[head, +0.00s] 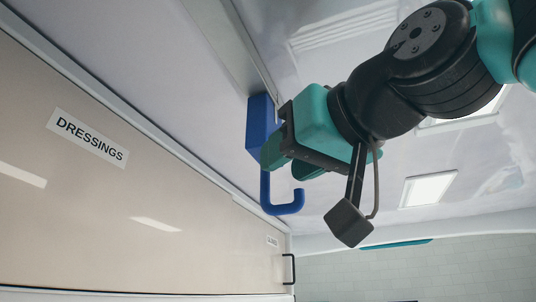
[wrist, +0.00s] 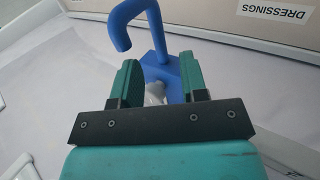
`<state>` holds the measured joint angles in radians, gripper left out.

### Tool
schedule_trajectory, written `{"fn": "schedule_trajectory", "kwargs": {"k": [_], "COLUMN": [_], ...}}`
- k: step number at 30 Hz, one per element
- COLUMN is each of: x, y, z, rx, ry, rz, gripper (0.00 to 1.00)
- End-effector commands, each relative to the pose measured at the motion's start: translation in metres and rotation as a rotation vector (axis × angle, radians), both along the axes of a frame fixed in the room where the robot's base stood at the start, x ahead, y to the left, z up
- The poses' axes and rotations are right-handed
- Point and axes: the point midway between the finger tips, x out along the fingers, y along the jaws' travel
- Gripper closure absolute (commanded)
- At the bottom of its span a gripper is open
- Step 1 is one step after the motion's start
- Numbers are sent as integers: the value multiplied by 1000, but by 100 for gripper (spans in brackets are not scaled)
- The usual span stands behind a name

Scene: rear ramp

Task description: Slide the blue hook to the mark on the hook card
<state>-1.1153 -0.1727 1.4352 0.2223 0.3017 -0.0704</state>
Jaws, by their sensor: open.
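The blue hook (head: 260,115) hangs in the middle of the head view, its block up at a grey rail and its J-shaped end curving below. My gripper (head: 286,161) is right at the hook, with its fingers covering part of the block's lower right side. In the wrist view the hook (wrist: 157,66) shows upside down, with its block between and beyond the two teal fingers. My gripper (wrist: 160,80) is open there, with gaps beside the block. Whether a finger touches it I cannot tell. I see no hook card or mark in either view.
A grey overhead rail (head: 243,45) runs along the ceiling edge to the hook. A beige cabinet front labelled DRESSINGS (head: 90,140) fills the left, with a dark handle (head: 289,269) at its far end. A lit ceiling panel (head: 428,189) is at right.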

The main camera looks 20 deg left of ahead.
Motion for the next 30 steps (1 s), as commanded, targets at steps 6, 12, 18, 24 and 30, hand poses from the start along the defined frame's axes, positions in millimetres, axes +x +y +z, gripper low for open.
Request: {"fn": "schedule_trajectory", "kwargs": {"k": [6, 12, 18, 24, 30], "x": [21, 27, 27, 27, 26], "y": [26, 34, 34, 34, 36], "z": [3, 1, 0, 0, 0], "rx": [-1, 1, 1, 1, 0], "ry": [1, -1, -1, -1, 0], "rz": [0, 0, 0, 0, 1], "gripper": [60, 60, 60, 99, 100]}}
